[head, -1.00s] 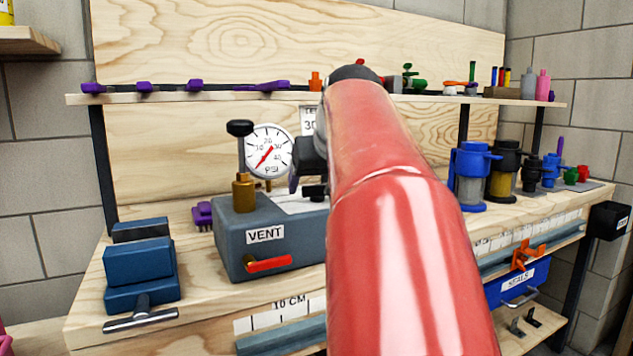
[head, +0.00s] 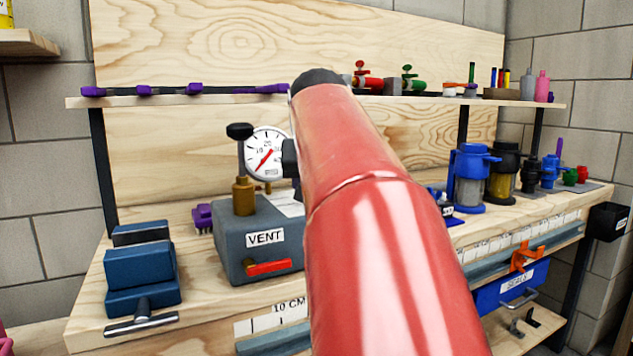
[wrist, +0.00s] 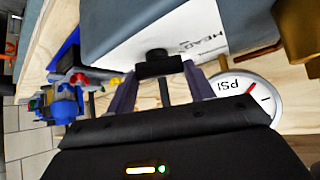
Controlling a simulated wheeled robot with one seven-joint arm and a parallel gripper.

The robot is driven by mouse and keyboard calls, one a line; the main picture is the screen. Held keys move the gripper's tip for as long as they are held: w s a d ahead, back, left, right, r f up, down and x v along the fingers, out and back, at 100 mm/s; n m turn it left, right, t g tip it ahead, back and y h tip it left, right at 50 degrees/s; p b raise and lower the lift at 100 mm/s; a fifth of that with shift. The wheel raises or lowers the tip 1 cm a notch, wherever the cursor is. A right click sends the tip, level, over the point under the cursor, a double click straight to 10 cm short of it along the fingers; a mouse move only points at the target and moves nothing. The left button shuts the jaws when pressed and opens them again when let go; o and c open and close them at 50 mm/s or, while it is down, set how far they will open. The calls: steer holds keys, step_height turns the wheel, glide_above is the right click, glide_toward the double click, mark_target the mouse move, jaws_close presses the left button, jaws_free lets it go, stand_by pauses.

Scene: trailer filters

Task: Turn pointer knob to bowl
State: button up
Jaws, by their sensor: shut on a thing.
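Which mark the knob points to cannot be told.
A PSI gauge (head: 266,153) and a brass fitting with a black-topped stem (head: 243,195) stand close by the knob. A red lever (head: 269,267) is on the box's front.

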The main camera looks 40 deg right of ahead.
steer(key=shift+w+a+m+g+h+p, duration=0.1)
steer(key=shift+m+g+h+p, duration=0.25)
steer(key=shift+m+g+h, duration=0.55)
steer(key=shift+w+a+m+g+h+p, duration=0.1)
steer(key=shift+m+g+h+p, duration=0.35)
steer(key=shift+m, duration=0.95)
steer(key=o, duration=1)
steer(key=p+v, duration=0.1)
steer(key=v, duration=0.6)
steer(key=shift+s+a+r, duration=0.1)
steer(key=shift+a+r, duration=0.1)
steer(key=shift+r, duration=0.15)
